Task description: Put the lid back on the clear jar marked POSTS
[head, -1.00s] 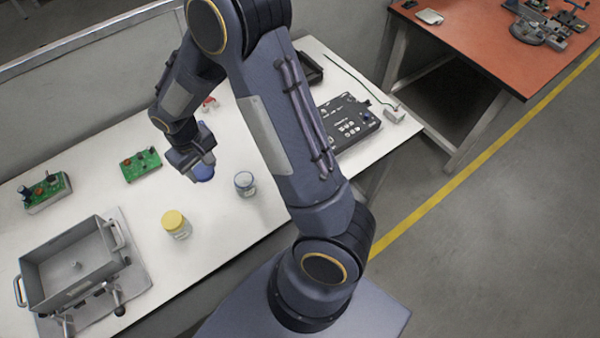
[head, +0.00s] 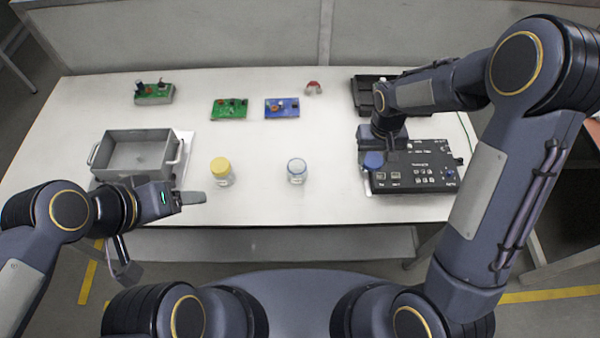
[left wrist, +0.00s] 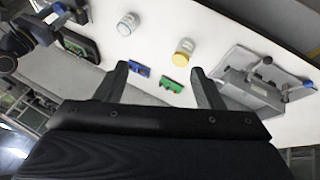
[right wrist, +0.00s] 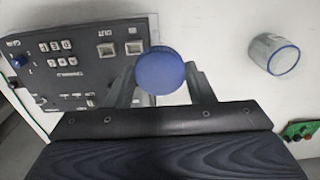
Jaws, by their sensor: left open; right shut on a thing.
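A round blue lid (head: 373,160) is held in my right gripper (head: 380,156), above the left edge of the black device. The right wrist view shows the lid (right wrist: 160,71) between the two fingers. A clear jar with a blue rim (head: 297,172) stands upright and uncovered on the white table, left of this gripper. It also shows in the right wrist view (right wrist: 274,55) and the left wrist view (left wrist: 128,24). Its marking is too small to read. My left gripper (head: 160,235) is open and empty near the table's front edge, left of the jars.
A yellow-lidded jar (head: 221,172) stands left of the clear jar. A grey bin (head: 137,157) is at the left. Green boards (head: 230,109) and a blue board (head: 282,108) lie behind. The black device (head: 420,177) is at the right. The table between jar and device is clear.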

